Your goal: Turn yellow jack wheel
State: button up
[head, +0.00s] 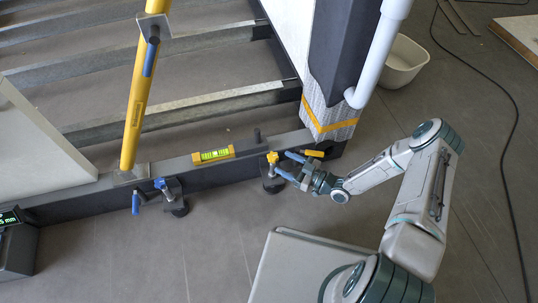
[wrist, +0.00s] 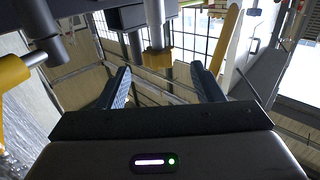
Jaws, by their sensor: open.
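The yellow jack wheel (head: 272,157) sits on a small dark jack (head: 272,182) at the right part of the dark beam. In the wrist view a yellow knob-like part (wrist: 157,59), apparently this wheel, hangs beyond and between the fingertips. My gripper (head: 283,163) has its blue fingers spread and points left at the jack, close to the wheel. In the wrist view my gripper (wrist: 160,70) is open and empty. I cannot tell whether a finger touches the wheel.
A yellow handle (head: 315,153) lies right of the jack, close to my fingers; a yellow bar end also shows in the wrist view (wrist: 15,70). A blue-handled jack (head: 172,195), a spirit level (head: 213,156) and a yellow brace (head: 134,105) are further left. A dark post rises behind.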

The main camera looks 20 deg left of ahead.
aim_at(268, 154)
jog(key=b+x, duration=0.2)
jog(key=x, duration=0.5)
jog(key=shift+w+a, duration=0.15)
jog(key=shift+a, duration=0.25)
jog(key=c, duration=1)
